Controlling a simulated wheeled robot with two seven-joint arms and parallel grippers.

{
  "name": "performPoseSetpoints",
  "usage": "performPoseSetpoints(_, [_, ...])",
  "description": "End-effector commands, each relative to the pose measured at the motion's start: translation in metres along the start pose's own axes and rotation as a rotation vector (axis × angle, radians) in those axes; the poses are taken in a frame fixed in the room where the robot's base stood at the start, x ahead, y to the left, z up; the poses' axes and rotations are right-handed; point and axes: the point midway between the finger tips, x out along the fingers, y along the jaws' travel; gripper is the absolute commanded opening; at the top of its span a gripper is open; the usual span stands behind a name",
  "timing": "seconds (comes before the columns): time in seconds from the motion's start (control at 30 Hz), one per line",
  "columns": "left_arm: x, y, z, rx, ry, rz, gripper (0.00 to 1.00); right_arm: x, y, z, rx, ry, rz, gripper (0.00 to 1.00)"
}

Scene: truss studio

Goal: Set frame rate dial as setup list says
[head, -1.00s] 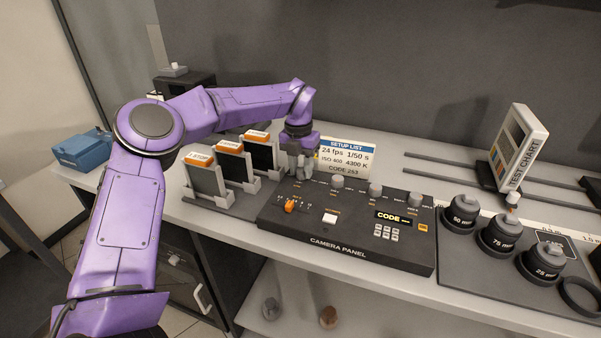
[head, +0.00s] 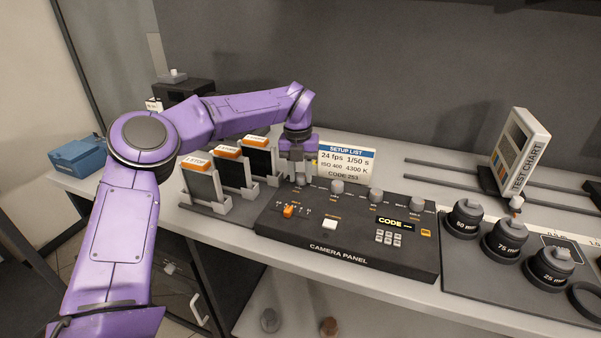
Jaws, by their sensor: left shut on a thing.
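The camera panel (head: 285,232) is a black box on the bench with a row of grey dials along its back edge. The setup list (head: 345,163) stands behind it and reads 24 fps, 1/50 s, ISO 400, 4300 K, CODE 253. My left gripper (head: 301,181) points down at the panel's back left corner, shut on the leftmost dial, which its fingers mostly hide. That dial's pointer and scale are too small to read. Three other grey dials (head: 337,187) stand free to its right. My right gripper is not in view.
An orange lever (head: 288,211), a white button (head: 329,224), a code display (head: 391,222) and a keypad (head: 388,237) are on the panel. Several filters in a rack (head: 205,207) stand close left of it. Lenses (head: 505,238) and a test chart (head: 520,150) are at right.

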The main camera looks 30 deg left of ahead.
Motion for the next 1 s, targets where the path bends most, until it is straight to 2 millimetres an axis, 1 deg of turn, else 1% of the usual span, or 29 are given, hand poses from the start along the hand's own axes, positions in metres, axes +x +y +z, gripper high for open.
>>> performPoseSetpoints(0.07, [0.002,0.001,-0.001,-0.002,0.004,0.001,0.04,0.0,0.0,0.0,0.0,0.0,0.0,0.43])
performPoseSetpoints(0.1, [0.002,0.001,-0.001,-0.001,0.004,0.001,0.45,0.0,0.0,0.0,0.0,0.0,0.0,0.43])
performPoseSetpoints(0.13, [0.002,0.001,-0.001,-0.001,0.004,0.001,0.54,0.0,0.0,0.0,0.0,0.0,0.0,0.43])
performPoseSetpoints(0.17, [0.002,0.001,0.0,-0.001,0.003,0.001,0.6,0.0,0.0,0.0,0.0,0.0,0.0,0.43])
performPoseSetpoints(0.43, [0.0,0.0,0.0,-0.001,0.001,0.0,0.6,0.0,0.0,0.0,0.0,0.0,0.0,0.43])
performPoseSetpoints(0.53, [-0.009,0.0,0.0,-0.002,0.0,0.0,0.6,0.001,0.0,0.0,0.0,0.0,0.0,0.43])
performPoseSetpoints(0.63, [-0.029,-0.001,0.001,-0.002,-0.002,-0.001,0.6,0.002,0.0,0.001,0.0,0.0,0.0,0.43])
performPoseSetpoints(0.8, [-0.072,0.0,0.001,-0.002,-0.002,0.0,0.6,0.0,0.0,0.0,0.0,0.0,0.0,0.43])
performPoseSetpoints(0.9, [-0.09,-0.001,0.001,-0.001,0.001,0.001,0.6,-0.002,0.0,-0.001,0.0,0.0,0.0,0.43])
performPoseSetpoints(1.0, [-0.1,0.0,0.001,-0.001,0.002,0.001,0.6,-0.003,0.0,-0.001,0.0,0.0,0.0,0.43])
